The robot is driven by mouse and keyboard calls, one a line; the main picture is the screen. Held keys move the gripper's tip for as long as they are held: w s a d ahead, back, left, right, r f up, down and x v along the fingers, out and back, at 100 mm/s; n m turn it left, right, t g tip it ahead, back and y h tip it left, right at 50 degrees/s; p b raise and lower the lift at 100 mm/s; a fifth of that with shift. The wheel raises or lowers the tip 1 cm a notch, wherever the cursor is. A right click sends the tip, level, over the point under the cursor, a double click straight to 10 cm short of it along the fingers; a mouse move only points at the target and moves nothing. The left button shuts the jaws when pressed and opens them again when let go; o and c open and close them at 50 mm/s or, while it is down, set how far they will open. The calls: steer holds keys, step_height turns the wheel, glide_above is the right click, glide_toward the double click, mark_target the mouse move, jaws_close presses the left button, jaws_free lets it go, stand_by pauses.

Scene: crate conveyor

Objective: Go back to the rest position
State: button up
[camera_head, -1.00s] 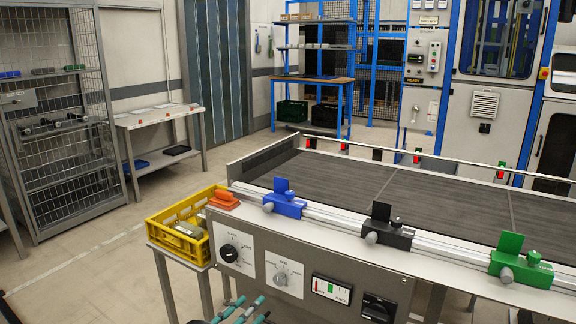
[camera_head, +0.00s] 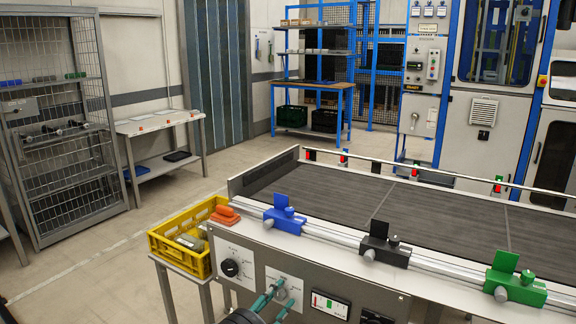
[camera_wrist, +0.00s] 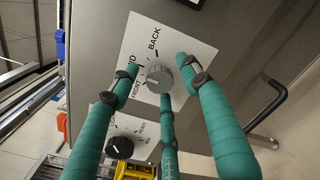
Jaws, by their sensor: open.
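My gripper (camera_head: 274,290) has teal fingers and is low in the head view, in front of the control panel (camera_head: 330,277). It is open. In the wrist view its fingers (camera_wrist: 160,75) spread around a grey knob (camera_wrist: 159,79) on a white plate marked FRONT and BACK. Gaps show between the upper fingertips and the knob; I cannot tell whether the lower finger touches it. A black knob (camera_head: 229,268) on another white plate is to the left, and it also shows in the wrist view (camera_wrist: 119,147).
A yellow crate (camera_head: 180,256) stands on a small stand left of the panel. An orange block (camera_head: 225,214), blue clamp (camera_head: 285,218), black clamp (camera_head: 385,248) and green clamp (camera_head: 515,282) line the rail beside the conveyor (camera_head: 345,193). The floor at left is open.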

steer(key=n+p, duration=0.1)
steer(key=n, duration=0.1)
steer(key=shift+r+n, duration=0.2)
steer(key=shift+n, duration=0.2)
steer(key=s+a+f+y, duration=0.1)
steer(key=s+a+f, duration=0.2)
steer(key=s+a, duration=0.4)
steer(key=shift+s+a+f+g+y, duration=0.15)
steer(key=shift+s+f+g+y, duration=0.15)
steer(key=shift+s, duration=0.25)
